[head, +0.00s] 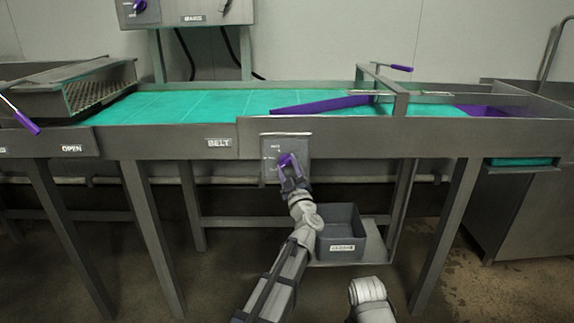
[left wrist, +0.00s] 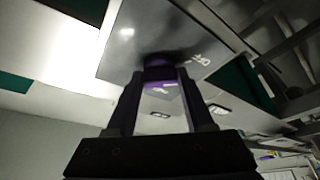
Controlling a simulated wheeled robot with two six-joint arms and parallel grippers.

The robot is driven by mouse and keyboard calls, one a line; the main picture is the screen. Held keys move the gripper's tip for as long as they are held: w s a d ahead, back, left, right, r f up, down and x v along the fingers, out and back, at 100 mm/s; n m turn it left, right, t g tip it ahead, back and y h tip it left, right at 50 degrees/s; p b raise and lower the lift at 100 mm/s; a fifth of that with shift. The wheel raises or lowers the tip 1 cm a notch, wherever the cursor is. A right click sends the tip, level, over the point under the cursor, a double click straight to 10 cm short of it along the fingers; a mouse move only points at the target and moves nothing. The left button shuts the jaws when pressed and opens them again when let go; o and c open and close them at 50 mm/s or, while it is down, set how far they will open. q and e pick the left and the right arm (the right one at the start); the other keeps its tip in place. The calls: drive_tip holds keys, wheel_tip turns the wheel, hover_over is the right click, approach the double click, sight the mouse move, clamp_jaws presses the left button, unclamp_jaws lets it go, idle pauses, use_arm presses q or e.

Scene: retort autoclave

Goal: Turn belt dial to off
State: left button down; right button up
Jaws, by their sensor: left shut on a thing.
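The belt dial is a purple knob (head: 287,160) on a grey control plate (head: 300,145) on the front of the belt frame, right of the BELT label (head: 219,143). My left gripper (head: 292,174) is at the plate, shut on the dial. In the left wrist view the purple dial (left wrist: 158,76) sits between the two fingers, against the plate (left wrist: 140,35). The fingers hide part of the dial, and its exact setting cannot be read. My right gripper is not in view; only part of my right arm shows at the bottom.
The green belt (head: 190,106) runs above, with a purple guide bar (head: 320,105) across it. A grey bin (head: 341,240) stands on a low shelf right of my left arm. Table legs (head: 152,240) stand left of it. The floor in front is clear.

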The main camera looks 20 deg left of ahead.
use_arm(q)
drive_tip(key=shift+r+n+g+y, duration=0.1)
drive_tip(key=shift+n+g+y, duration=0.2)
drive_tip(key=shift+n, duration=0.5)
drive_tip(key=shift+c, duration=1.4)
unclamp_jaws()
drive_tip(key=b+v, duration=0.1)
drive_tip(key=v, duration=0.7)
drive_tip(key=shift+b, duration=0.3)
